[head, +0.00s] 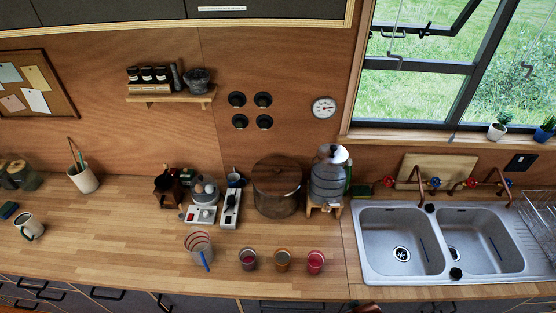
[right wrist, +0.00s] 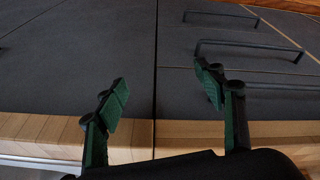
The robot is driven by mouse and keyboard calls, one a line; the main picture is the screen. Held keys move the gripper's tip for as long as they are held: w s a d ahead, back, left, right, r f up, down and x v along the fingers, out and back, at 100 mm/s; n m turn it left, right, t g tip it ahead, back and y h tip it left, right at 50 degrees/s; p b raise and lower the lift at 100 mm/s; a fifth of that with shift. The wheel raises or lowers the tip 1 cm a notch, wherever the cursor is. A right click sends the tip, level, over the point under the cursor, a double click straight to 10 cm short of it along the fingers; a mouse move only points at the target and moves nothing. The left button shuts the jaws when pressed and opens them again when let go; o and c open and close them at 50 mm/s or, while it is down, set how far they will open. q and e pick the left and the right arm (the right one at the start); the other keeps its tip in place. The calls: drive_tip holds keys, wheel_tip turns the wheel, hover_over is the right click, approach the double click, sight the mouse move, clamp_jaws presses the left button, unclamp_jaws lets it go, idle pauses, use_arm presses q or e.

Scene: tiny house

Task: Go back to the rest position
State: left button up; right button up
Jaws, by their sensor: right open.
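My right gripper (right wrist: 163,85) shows in the right wrist view, with its two green-padded fingers spread apart and nothing between them. Beyond the fingers are dark cabinet fronts (right wrist: 80,60) with black bar handles, and a light wooden edge (right wrist: 50,130) runs across behind the fingers. My left gripper is not seen in either view. In the head view neither gripper can be made out over the wooden counter (head: 120,230).
A glass jug (head: 198,248) and three small cups (head: 282,260) stand near the counter's front edge. A double sink (head: 400,240) is at right. The counter's left part has clear room.

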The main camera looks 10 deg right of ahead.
drive_tip(key=s+f+b, duration=0.3)
drive_tip(key=f+b, duration=0.2)
drive_tip(key=f, duration=1.5)
drive_tip(key=s+f+b, duration=0.3)
drive_tip(key=s+f, duration=0.3)
drive_tip(key=f, duration=0.3)
drive_tip(key=s+f+g+b, duration=0.1)
drive_tip(key=s+f+b, duration=0.2)
drive_tip(key=s+f, duration=0.4)
drive_tip(key=s+a+f+n+g+b, duration=0.1)
drive_tip(key=s+f+b, duration=0.2)
drive_tip(key=f, duration=0.9)
drive_tip(key=s, duration=0.3)
drive_tip(key=shift+s+b, duration=0.15)
drive_tip(key=shift+b, duration=0.2)
